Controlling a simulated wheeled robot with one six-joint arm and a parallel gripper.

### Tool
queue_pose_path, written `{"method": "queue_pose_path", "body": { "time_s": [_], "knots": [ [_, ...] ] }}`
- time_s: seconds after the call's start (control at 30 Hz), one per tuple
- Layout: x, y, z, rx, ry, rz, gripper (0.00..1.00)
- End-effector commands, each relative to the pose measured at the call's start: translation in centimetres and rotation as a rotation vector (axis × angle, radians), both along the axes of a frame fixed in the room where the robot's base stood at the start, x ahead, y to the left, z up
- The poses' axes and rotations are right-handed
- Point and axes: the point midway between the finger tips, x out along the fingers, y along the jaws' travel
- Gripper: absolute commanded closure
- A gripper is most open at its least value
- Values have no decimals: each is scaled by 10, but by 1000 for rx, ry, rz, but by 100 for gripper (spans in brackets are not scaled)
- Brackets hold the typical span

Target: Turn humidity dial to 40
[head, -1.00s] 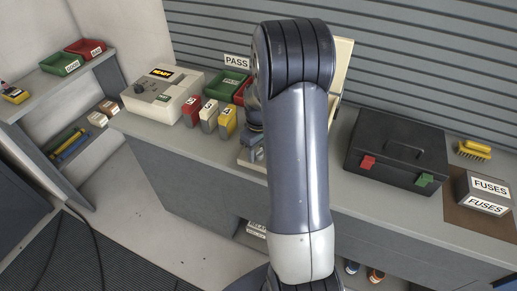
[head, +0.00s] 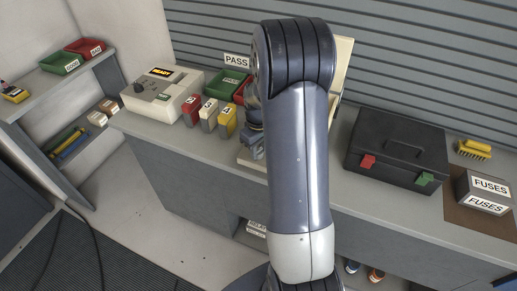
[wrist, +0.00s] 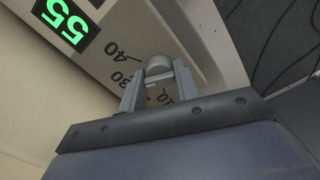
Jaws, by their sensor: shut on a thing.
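The humidity dial (wrist: 159,66) is a grey knob on a pale panel in the wrist view. Printed scale numbers 10, 30 and 40 (wrist: 113,52) are around it. A black display (wrist: 66,20) beside the scale shows a green 55. My gripper (wrist: 156,82) has its two grey fingers on either side of the knob, shut on it. The fingers cover part of the scale, and I cannot read the dial's pointer. In the head view my arm hides the dial and most of its cream case, whose raised lid (head: 344,66) shows at the right.
On the bench left of my arm are a cream tester marked READY (head: 163,94), red, white and yellow blocks (head: 209,114) and a green PASS bin (head: 231,84). To the right are a black toolbox (head: 396,148), a yellow brush (head: 473,149) and a FUSES box (head: 484,192).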

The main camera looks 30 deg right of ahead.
Motion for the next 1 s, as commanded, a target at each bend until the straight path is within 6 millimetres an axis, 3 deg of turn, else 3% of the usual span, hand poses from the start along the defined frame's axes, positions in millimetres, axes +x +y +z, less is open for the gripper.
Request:
{"method": "queue_pose_path", "body": {
  "time_s": [0.7, 1.0],
  "knots": [
    [1, 0, 0, -1, -2, -504, 92],
    [0, 0, 1, -1, -2, -640, 92]
  ]
}}
